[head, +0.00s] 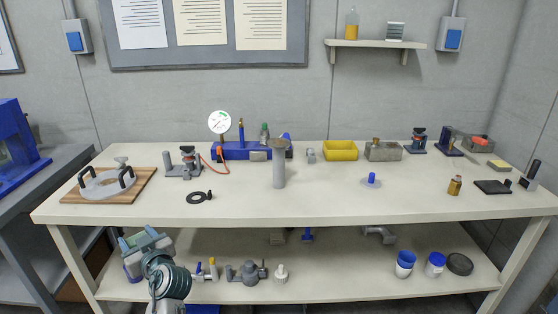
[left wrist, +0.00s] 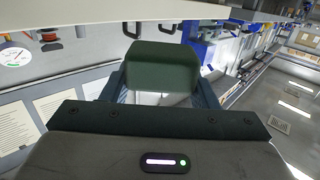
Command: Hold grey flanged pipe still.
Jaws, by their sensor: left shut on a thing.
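A grey pipe (head: 279,170) with a wider brownish flange at its top stands upright on the workbench (head: 330,203), near the middle. My left gripper (head: 143,243) is low at the left, in front of the bench and at about lower-shelf height, well apart from the pipe. In the left wrist view, a dark green block with rounded edges (left wrist: 165,66) sits between its fingers, and the gripper is shut on it. The fingertips are mostly hidden behind the block. My right gripper is not in view.
A blue pump with a gauge (head: 219,122) stands behind the pipe, a yellow bin (head: 341,151) to its right. A black ring (head: 199,197) and a wooden board (head: 108,194) lie left. The lower shelf holds a grey valve (head: 246,272) and jars (head: 405,263). The bench's front middle is clear.

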